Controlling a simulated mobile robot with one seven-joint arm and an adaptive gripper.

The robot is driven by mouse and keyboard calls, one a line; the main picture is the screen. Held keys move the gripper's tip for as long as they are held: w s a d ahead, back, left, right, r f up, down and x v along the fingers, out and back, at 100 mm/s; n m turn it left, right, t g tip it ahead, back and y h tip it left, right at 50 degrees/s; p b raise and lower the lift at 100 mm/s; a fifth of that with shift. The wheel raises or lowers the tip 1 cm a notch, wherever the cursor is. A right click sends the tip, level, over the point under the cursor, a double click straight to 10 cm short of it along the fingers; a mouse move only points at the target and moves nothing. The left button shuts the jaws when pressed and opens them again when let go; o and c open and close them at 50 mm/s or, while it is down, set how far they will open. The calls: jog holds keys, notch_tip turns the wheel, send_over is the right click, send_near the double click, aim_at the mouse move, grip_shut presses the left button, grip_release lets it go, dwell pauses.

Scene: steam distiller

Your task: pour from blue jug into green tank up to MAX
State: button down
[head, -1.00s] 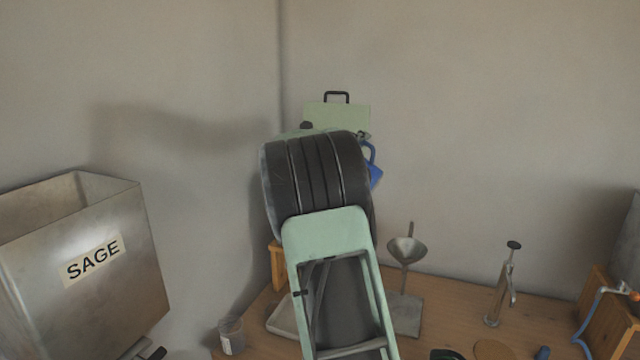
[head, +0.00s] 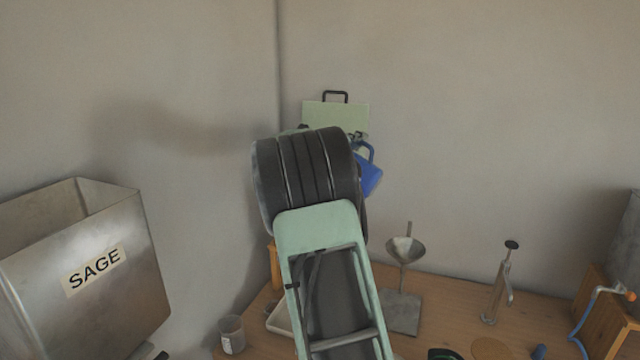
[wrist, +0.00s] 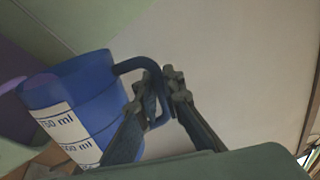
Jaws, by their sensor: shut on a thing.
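The blue jug (head: 368,176) shows in the head view just right of my dark arm links, tilted, in front of the green tank. In the wrist view the jug (wrist: 80,105) is large at the left, with a white volume scale on its side. My gripper (wrist: 165,85) is shut on the jug's handle. The green tank (head: 335,116) stands at the back by the wall corner, its lid raised with a black handle on top. My arm hides most of the tank's body in the head view. Its MAX mark and the water level are not visible.
A metal SAGE bin (head: 90,265) stands at the left. On the wooden table (head: 450,305) are a funnel on a stand (head: 405,250), a metal upright tool (head: 500,285), a small grey cup (head: 231,334) and a wooden block with a blue hose (head: 605,320) at the right.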

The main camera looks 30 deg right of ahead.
jog(key=shift+w+a+r, duration=0.2)
jog(key=shift+w+a, duration=0.05)
jog(key=shift+a, duration=0.05)
jog(key=shift+d+p, duration=0.15)
jog(key=shift+p, duration=0.3)
jog(key=shift+w+n, duration=0.1)
jog(key=shift+n, duration=0.2)
jog(key=shift+w+a, duration=0.1)
jog(key=shift+a, duration=0.15)
jog(key=shift+d, duration=0.2)
jog(key=shift+a, duration=0.1)
